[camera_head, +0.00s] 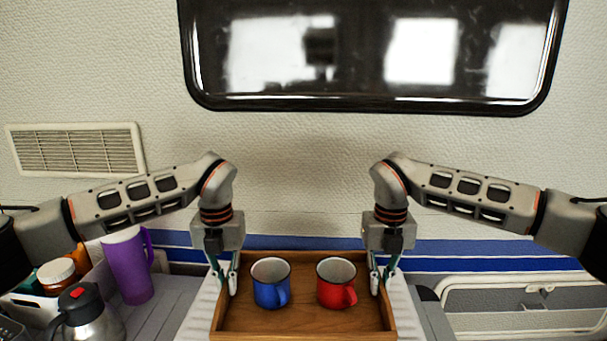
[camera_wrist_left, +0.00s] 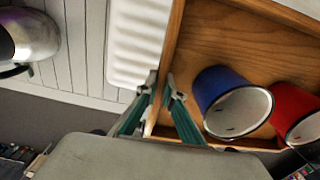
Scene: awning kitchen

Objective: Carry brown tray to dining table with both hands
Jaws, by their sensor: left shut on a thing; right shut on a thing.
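The brown wooden tray (camera_head: 305,322) rests on a white ribbed surface in the lower middle of the head view, and part of it shows in the left wrist view (camera_wrist_left: 225,40). A blue mug (camera_head: 270,287) and a red mug (camera_head: 334,288) stand upright inside it; both also show in the left wrist view, blue (camera_wrist_left: 225,98) and red (camera_wrist_left: 292,105). My left gripper (camera_head: 226,284) is shut on the tray's left wall; its fingers straddle the wall in the left wrist view (camera_wrist_left: 160,92). My right gripper (camera_head: 381,283) is shut on the tray's right wall.
A purple pitcher (camera_head: 127,268), a steel jug (camera_head: 92,318) and a white bin (camera_head: 32,309) with jars stand on the left. A wall with a dark window (camera_head: 370,55) is behind. A light-framed panel (camera_head: 515,305) is on the right.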

